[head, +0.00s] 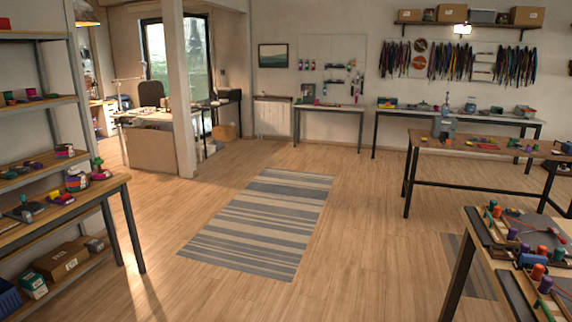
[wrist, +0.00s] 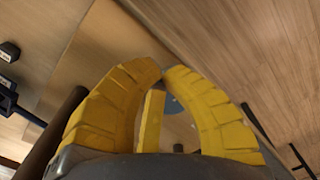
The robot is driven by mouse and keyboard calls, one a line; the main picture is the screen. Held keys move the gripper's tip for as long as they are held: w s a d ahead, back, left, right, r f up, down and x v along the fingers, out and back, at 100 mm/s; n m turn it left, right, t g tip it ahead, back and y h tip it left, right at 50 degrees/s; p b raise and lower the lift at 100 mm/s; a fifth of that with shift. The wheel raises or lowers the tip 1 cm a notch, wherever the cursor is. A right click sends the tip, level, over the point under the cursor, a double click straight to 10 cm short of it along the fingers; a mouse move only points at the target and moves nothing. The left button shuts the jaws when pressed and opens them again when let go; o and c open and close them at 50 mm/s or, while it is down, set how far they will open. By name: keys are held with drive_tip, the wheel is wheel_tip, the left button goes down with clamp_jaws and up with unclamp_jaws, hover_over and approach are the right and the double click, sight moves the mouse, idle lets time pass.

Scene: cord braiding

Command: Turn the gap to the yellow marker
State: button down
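In the wrist view my gripper (wrist: 163,74) has two ribbed yellow fingers whose tips meet, with nothing seen pinched at the tips. A narrow yellow bar (wrist: 151,122) shows between the fingers; I cannot tell whether it is part of my gripper or the marker. A small blue-grey round patch (wrist: 173,106) shows behind the fingers, mostly hidden by them. I cannot make out a gap in it. My gripper does not show in the head view. No yellow marker or gap can be told for certain there.
A near-right table (head: 468,218) holds trays with coloured bobbins. A worktable (head: 400,139) stands behind it, and a shelf and bench (head: 126,186) stand at left. A striped rug (head: 262,222) lies on open wooden floor. A post (head: 180,90) stands left of centre.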

drive_tip(key=shift+s+a+f, duration=0.15)
drive_tip(key=shift+a+f, duration=0.1)
drive_tip(key=shift+a, duration=0.15)
drive_tip(key=shift+a, duration=0.1)
drive_tip(key=shift+r, duration=0.15)
wheel_tip(320, 180, up, 6)
drive_tip(key=p, duration=0.4)
drive_tip(key=shift+d, duration=0.25)
drive_tip(key=shift+s, duration=0.1)
